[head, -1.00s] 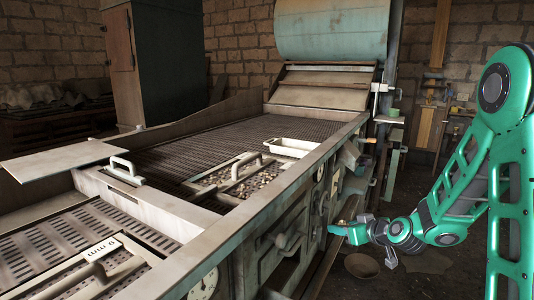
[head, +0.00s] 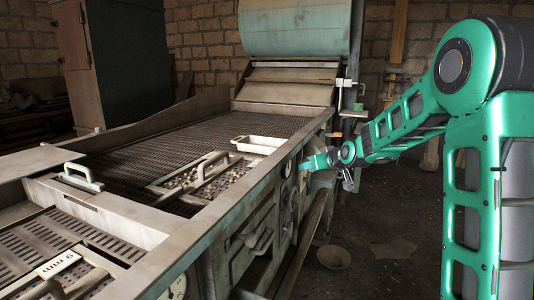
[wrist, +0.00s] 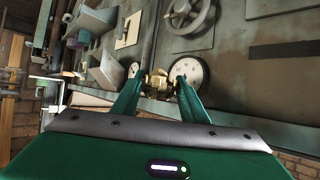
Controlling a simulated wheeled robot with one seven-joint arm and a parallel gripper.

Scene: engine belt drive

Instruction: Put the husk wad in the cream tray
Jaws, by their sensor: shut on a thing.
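The cream tray (head: 259,146) is a shallow, pale rectangular tray on the right side of the machine's mesh deck, near its edge. My gripper (head: 306,164) is beside the machine's right side, to the right of the tray and slightly lower in the head view. In the wrist view my gripper (wrist: 158,84) is shut on a small, lumpy, yellowish-tan thing (wrist: 157,79), which I take to be the husk wad. It is partly hidden by the fingers. The inside of the tray is seen only at a slant.
The machine's side rail (head: 225,205) stands between my gripper and the deck. A handled frame of dark and pale bits (head: 203,176) lies near the tray. A round gauge (wrist: 187,72) and a handwheel (wrist: 190,12) are on the machine's side. A bowl (head: 333,258) is on the floor.

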